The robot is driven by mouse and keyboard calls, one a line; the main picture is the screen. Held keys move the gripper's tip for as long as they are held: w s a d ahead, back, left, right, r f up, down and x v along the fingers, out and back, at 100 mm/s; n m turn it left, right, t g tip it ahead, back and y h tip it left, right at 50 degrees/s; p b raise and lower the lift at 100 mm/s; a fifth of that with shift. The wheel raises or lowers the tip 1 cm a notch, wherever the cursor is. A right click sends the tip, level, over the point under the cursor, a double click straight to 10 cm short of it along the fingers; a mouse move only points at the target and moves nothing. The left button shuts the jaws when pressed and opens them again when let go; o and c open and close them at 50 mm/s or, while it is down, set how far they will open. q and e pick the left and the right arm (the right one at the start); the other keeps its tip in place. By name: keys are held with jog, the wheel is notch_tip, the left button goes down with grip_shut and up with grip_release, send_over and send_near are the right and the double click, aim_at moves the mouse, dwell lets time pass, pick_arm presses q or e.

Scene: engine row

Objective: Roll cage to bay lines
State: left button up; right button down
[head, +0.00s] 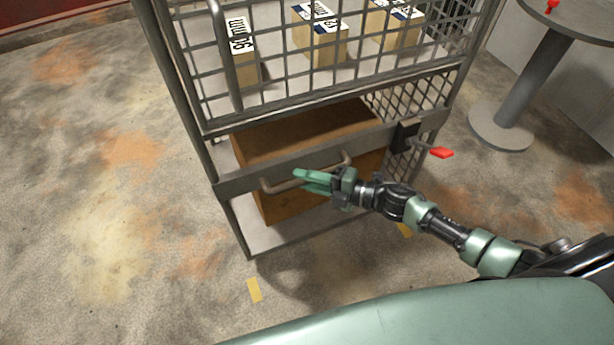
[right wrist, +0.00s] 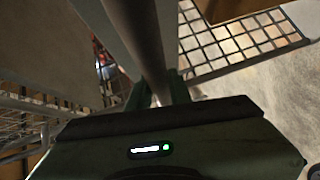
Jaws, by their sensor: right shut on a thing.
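The roll cage (head: 205,150) is a grey wire-mesh cage that stands upright in front of me in the head view. A curved handle bar (head: 275,187) runs across its front crossbar. My right gripper (head: 318,180) is shut on this handle bar. In the right wrist view the bar (right wrist: 138,35) passes between the fingers. Pieces of yellow bay line show on the floor: one (head: 254,290) in front of the cage's near corner, another (head: 404,230) beyond my right forearm. The cage's wheels cannot be made out. My left gripper is out of view.
Several labelled boxes (head: 322,45) stand on the upper shelf and a large brown box (head: 300,140) on the lower one. A red-tipped lever (head: 440,152) sticks out at the cage's right. A round table (head: 520,90) stands at the right. The stained floor at the left is clear.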

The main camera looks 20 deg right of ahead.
jog(key=shift+a+f, duration=0.1)
jog(key=shift+a, duration=0.1)
dwell(0.3)
jog(key=c, duration=1.3)
grip_release()
jog(key=shift+d, duration=0.1)
jog(key=v, duration=0.8)
